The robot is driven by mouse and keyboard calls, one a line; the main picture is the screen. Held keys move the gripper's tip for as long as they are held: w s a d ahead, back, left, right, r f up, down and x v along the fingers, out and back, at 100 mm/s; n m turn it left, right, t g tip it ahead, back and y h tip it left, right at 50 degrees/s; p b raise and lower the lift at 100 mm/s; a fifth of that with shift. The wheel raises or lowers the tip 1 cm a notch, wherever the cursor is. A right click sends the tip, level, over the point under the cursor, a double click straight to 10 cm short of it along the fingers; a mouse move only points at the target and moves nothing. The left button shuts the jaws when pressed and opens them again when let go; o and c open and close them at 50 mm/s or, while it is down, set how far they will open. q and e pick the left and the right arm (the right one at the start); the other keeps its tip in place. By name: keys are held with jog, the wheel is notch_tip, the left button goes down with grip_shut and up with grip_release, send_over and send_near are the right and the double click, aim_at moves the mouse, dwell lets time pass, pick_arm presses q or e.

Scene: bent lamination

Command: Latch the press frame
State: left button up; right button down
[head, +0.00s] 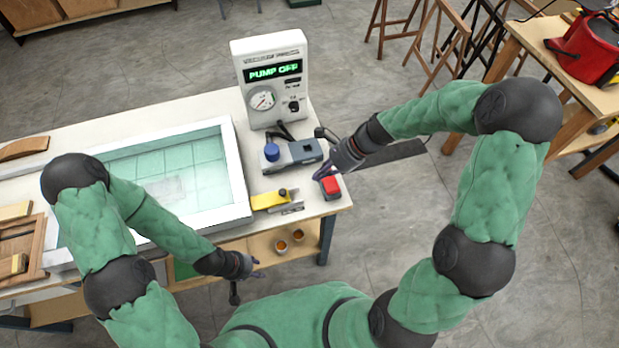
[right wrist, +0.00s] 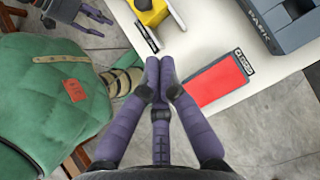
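The press frame (head: 238,180), a white rim around a pale green clear sheet, lies flat on the bench. At its front right corner is a latch with a yellow handle (head: 268,200) and a metal plate; the yellow part also shows at the top of the right wrist view (right wrist: 150,12). Whether the latch is engaged cannot be told. My right gripper (head: 321,175) is above the bench's right end, close to a red button (head: 331,186). In the right wrist view its fingertips (right wrist: 160,62) are together and empty. My left gripper (head: 247,278) is open and empty in front of the bench.
A white control unit (head: 270,75) reading "PUMP OFF" stands behind. A grey pump with a blue cap (head: 290,155) sits between it and the latch. Two small cups (head: 290,240) are on the lower shelf.

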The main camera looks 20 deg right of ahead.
pick_arm(q)
jog(key=shift+d+r, duration=0.1)
jog(key=shift+r, duration=0.3)
pick_arm(e)
jog(key=v, duration=0.3)
jog(key=shift+d+r, duration=0.2)
jog(key=shift+d, duration=0.2)
pick_arm(q)
jog(key=shift+d, duration=0.1)
